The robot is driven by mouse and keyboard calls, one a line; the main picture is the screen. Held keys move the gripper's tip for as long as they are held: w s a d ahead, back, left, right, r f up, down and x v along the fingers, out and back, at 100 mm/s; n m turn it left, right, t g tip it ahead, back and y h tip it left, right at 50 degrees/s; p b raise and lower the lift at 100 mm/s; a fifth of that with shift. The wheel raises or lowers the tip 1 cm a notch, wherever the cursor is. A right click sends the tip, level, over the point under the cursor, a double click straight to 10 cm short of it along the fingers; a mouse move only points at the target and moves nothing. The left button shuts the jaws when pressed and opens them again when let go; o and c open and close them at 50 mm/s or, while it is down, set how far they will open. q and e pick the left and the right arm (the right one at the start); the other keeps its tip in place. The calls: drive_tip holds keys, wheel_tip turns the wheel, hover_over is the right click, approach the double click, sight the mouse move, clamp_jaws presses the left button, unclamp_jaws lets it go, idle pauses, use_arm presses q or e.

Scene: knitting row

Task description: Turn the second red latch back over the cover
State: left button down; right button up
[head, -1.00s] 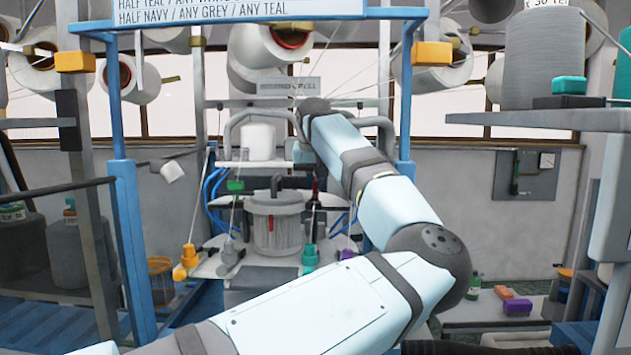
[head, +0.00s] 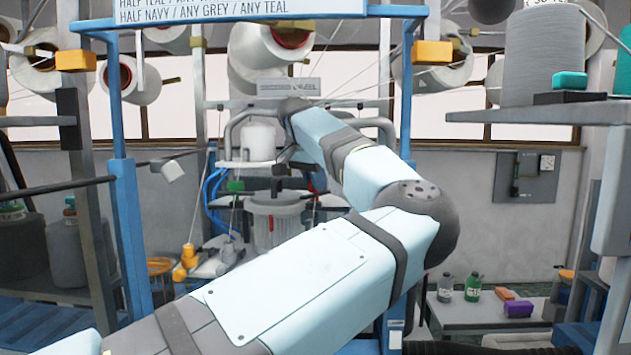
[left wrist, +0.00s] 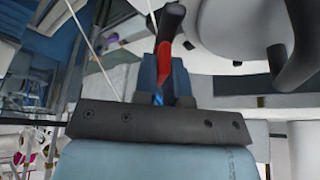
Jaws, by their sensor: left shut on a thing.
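In the left wrist view, my left gripper (left wrist: 165,88) is shut on a red latch (left wrist: 165,62) with a dark tip. The latch stands up between the fingers, beside the round grey cover (left wrist: 225,25) with black handles. In the head view, the grey pot-shaped housing (head: 290,208) under the cover stands in the middle of the machine. Another red latch (head: 271,222) shows on its front. My left arm crosses in front, hiding the lower part of the housing. My left fingers are hard to make out there. My right gripper is not in view.
A blue frame (head: 125,220) stands at left, with yarn cones above. A side table (head: 470,315) at right holds bottles and a purple block (head: 518,309).

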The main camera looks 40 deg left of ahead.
use_arm(q)
drive_tip(key=m+h, duration=0.1)
drive_tip(key=m, duration=0.1)
drive_tip(key=m+h+p, duration=0.1)
drive_tip(key=m, duration=0.2)
drive_tip(key=shift+r+m+g, duration=0.15)
drive_tip(key=shift+m+g, duration=0.15)
drive_tip(key=shift+m+g+h+p, duration=0.5)
drive_tip(key=shift+m+h+p, duration=0.15)
drive_tip(key=shift+m, duration=1.25)
drive_tip(key=c, duration=1.2)
unclamp_jaws()
drive_tip(key=s+a+r, duration=0.1)
drive_tip(key=s+a, duration=0.2)
drive_tip(key=s+a+r+b, duration=0.1)
drive_tip(key=s+a+r, duration=0.1)
drive_tip(key=s+a, duration=0.1)
drive_tip(key=s+a+r+b, duration=0.1)
drive_tip(key=s+a, duration=0.1)
drive_tip(key=a, duration=0.2)
drive_tip(key=shift+s+a+r, duration=0.2)
drive_tip(key=shift+s+a, duration=0.2)
